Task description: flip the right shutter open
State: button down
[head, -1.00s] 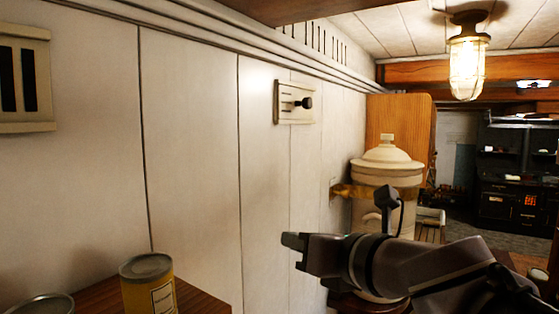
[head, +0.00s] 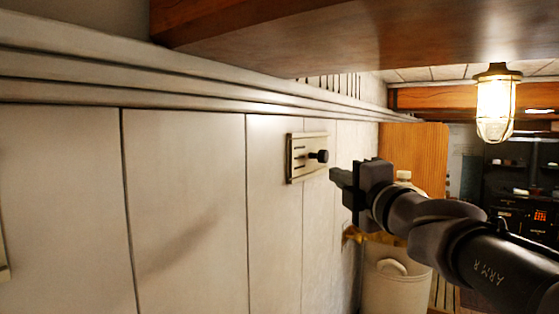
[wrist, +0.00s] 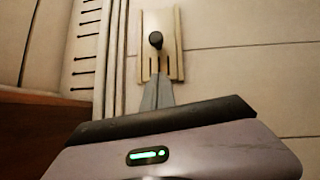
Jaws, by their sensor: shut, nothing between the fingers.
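The right shutter (head: 296,165) is a small cream plate on the white panelled wall, with a dark round knob (head: 318,156) standing out from it. In the wrist view the shutter plate (wrist: 174,55) lies straight ahead, with the knob (wrist: 155,40) over its middle and narrow dark slits beside the fingertips. My gripper (head: 336,177) is shut and empty, just right of the plate and slightly below the knob in the head view. Its fingertips also show in the wrist view (wrist: 157,84), pointing at the plate below the knob. A small gap seems to separate them from the knob; contact cannot be told.
Pipes or mouldings (head: 180,75) run along the wall top, under a wooden beam (head: 300,35). A caged lamp (head: 496,105) hangs at right. A cream urn (head: 392,285) stands below my arm. A sliver of another wall plate (head: 3,262) shows at the left edge.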

jog(key=p, duration=0.2)
send_near(318, 158)
jog(key=w+a, duration=0.1)
jog(key=a, duration=0.2)
jog(key=w, duration=0.2)
jog(key=w+d+p, duration=0.1)
jog(key=w, duration=0.1)
jog(key=shift+r, duration=0.4)
jog(key=shift+w+d, duration=0.25)
jog(key=shift+d, duration=0.1)
jog(key=shift+a, duration=0.1)
jog(key=shift+a, duration=0.1)
